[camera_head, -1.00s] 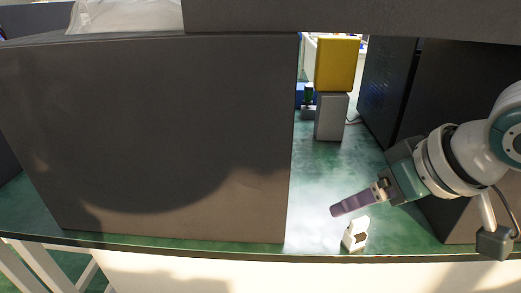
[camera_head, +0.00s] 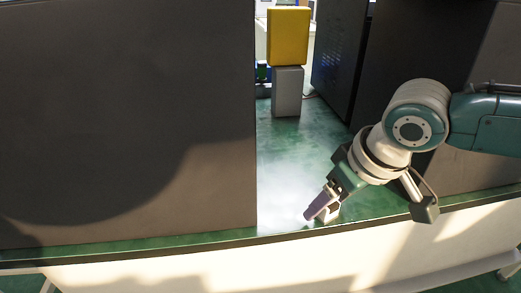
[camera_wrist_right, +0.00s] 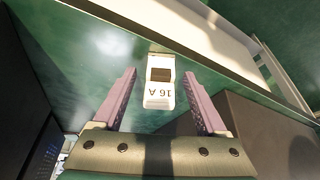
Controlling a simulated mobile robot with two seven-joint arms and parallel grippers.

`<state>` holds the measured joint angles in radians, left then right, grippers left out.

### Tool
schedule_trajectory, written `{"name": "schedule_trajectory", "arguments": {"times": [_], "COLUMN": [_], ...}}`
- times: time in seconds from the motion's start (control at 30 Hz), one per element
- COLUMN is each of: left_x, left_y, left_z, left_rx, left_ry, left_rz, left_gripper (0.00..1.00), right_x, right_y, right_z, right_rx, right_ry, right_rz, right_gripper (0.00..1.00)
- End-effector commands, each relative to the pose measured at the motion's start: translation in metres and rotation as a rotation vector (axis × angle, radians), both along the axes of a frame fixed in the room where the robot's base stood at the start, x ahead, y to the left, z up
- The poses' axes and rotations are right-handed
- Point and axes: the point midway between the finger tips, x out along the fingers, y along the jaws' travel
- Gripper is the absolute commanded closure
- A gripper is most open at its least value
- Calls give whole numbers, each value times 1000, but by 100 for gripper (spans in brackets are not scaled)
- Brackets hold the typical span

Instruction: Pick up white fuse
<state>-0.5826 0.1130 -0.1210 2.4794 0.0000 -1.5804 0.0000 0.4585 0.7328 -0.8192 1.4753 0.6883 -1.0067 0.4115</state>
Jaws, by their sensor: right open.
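The white fuse (camera_wrist_right: 160,97) is a small white block with a dark patch and the marking "16 A". It is on the green table top (camera_head: 285,180) near the front edge. In the head view the fuse (camera_head: 331,216) is partly hidden by my right gripper (camera_head: 309,215). In the right wrist view my right gripper (camera_wrist_right: 160,73) is open, with its two purple fingers on either side of the fuse and a gap to each. I cannot tell how far its fingertips are above the table. My left gripper is not in view.
A large dark panel (camera_head: 125,120) stands left of the clear strip of table. A dark cabinet (camera_head: 340,60) stands at the right. A yellow block (camera_head: 288,36) sits on a grey block (camera_head: 287,92) at the back. The front edge (camera_head: 270,238) is close to the fuse.

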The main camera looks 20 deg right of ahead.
Motion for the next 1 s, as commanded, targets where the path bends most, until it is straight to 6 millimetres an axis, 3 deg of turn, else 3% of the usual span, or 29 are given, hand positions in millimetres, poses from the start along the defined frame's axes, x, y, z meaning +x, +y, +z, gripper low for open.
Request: {"name": "schedule_trajectory", "arguments": {"times": [0.2,0.87,1.0], "left_x": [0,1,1], "left_y": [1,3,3], "left_z": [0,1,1], "left_rx": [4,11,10], "left_ry": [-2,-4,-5], "left_rz": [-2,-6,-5], "left_gripper": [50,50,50], "right_x": [1,0,0], "right_y": [0,0,0], "right_z": [0,0,0], "right_rx": [0,0,0], "right_ry": [-1,-1,-1], "right_rz": [1,1,1], "right_gripper": [25,99,100]}}
